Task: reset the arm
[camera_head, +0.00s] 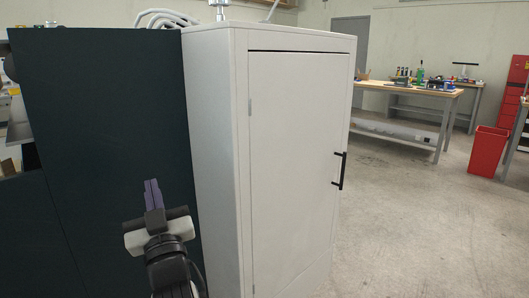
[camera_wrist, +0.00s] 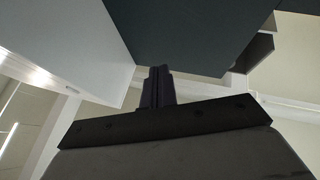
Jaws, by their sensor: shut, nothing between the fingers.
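My gripper (camera_head: 152,190) is in the lower left of the head view, with its purple fingers pointing up and closed together. It is in front of the dark panel and to the left of the white cabinet. The wrist view also shows the fingers (camera_wrist: 158,85) pressed together with nothing between them. My arm comes up from the bottom edge below the gripper.
A tall white cabinet (camera_head: 295,150) with a shut door and black handle (camera_head: 339,171) stands close by. A dark panel (camera_head: 100,110) adjoins it at left. A workbench (camera_head: 405,88) and a red bin (camera_head: 488,151) stand farther right. Open floor (camera_head: 420,240) lies at right.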

